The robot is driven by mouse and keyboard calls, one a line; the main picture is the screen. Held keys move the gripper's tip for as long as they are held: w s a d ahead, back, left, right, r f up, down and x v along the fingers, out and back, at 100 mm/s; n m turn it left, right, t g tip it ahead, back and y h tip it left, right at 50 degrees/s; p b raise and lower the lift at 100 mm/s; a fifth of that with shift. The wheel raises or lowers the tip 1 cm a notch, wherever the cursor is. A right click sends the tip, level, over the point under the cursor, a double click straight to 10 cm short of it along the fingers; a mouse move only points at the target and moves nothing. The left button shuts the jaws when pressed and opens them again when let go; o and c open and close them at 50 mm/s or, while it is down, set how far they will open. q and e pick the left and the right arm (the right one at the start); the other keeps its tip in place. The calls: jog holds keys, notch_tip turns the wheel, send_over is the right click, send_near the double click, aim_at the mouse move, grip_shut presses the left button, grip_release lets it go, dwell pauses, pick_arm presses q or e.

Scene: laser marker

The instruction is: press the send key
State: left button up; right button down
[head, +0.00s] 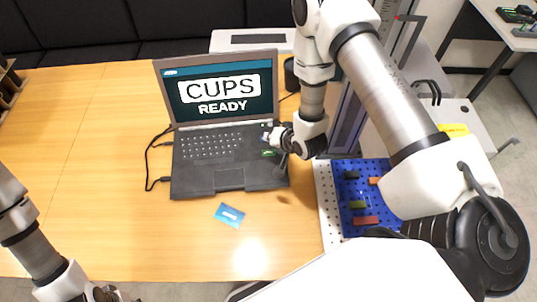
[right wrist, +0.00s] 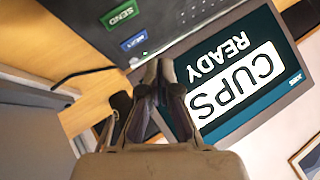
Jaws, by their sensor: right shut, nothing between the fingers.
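The send key is a green key marked SEND (right wrist: 120,13) on the laptop's dark deck. In the head view it shows as a small green patch (head: 268,153) at the deck's right side. A blue key (right wrist: 134,41) lies beside it, nearer my fingers. The open laptop (head: 230,180) has a screen reading CUPS READY (head: 222,92). My right gripper (head: 270,136) is shut and empty at the deck's rear right, close to the blue key. Its fingertips (right wrist: 160,70) appear apart from the green key; contact with the deck is unclear. My left gripper (head: 108,293) is partly cut off at the lower left.
A blue card (head: 230,215) lies on the wooden table (head: 110,110) in front of the laptop. A black cable (head: 150,160) runs along its left side. A blue pegboard tray (head: 343,215) with several coloured pieces stands to the right. The table's left part is clear.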

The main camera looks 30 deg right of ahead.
aim_at(270, 153)
notch_tip(270, 153, down, 5)
jog(key=b, duration=0.3)
jog(key=shift+w+f, duration=0.1)
jog(key=shift+f, duration=0.05)
dwell(1.0)
jog(key=shift+f+b, duration=0.3)
jog(key=shift+b, duration=0.1)
jog(key=shift+f+b, duration=0.3)
jog(key=shift+f, duration=0.05)
dwell(0.4)
jog(key=shift+r, duration=0.1)
jog(key=shift+r+p, duration=0.55)
jog(key=shift+r, duration=0.15)
